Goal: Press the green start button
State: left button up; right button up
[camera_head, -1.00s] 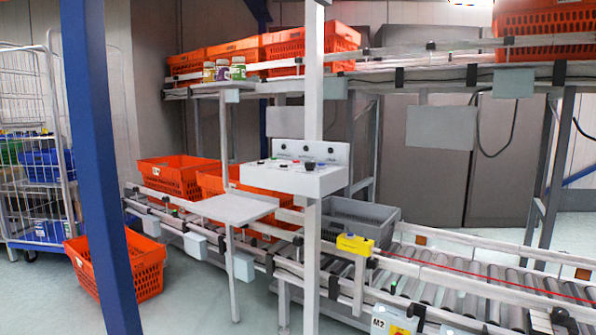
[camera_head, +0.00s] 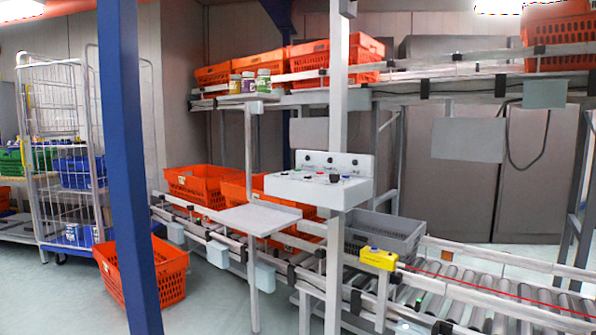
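A white control panel (camera_head: 318,190) is mounted at a grey upright post, right of the picture's middle. Its sloped top carries several small buttons, among them a dark blue or black one and red ones. Its raised back plate (camera_head: 345,163) holds several dark round knobs or switches. The buttons are too small for me to tell surely which is the green start button. Neither of my grippers is in view, and nothing touches the panel.
A blue post (camera_head: 128,170) stands in the left foreground. A grey shelf (camera_head: 258,219) juts out left of the panel. Roller conveyor (camera_head: 480,298) with a grey tote (camera_head: 385,238) runs below. An orange tote (camera_head: 150,275) and a wire cart (camera_head: 60,150) stand left on open floor.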

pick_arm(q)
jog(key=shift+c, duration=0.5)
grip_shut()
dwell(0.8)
